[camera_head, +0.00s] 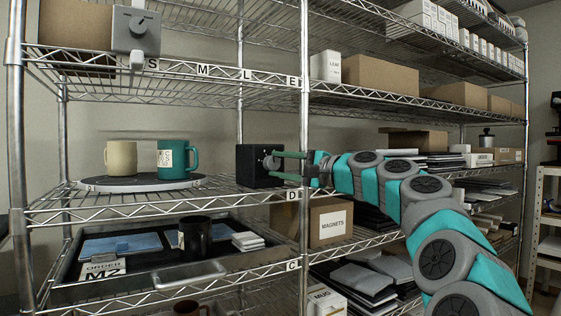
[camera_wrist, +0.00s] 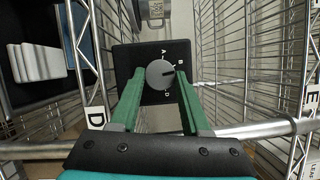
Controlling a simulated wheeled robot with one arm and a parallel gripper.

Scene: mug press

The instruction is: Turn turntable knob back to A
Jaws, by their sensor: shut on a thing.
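The black control box (camera_head: 248,165) sits on the middle shelf beside the upright post. In the wrist view the box face (camera_wrist: 127,60) carries the letters A, B and D around a round grey knob (camera_wrist: 160,73). The knob's dark pointer mark points to the right, roughly toward the B side. My gripper (camera_head: 277,165) reaches in from the right, its green fingers shut on the knob from both sides; it also fills the lower wrist view (camera_wrist: 161,78). The turntable (camera_head: 143,185) is left of the box, bearing a cream mug (camera_head: 121,158) and a teal mug (camera_head: 178,159) with a label.
A shelf post (camera_head: 304,120) stands just right of the box. Below, a pull-out tray (camera_head: 190,281) holds a black mug (camera_head: 195,238) and white blocks. A MAGNETS box (camera_head: 328,222) lies under my gripper. Wire shelves are above and below.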

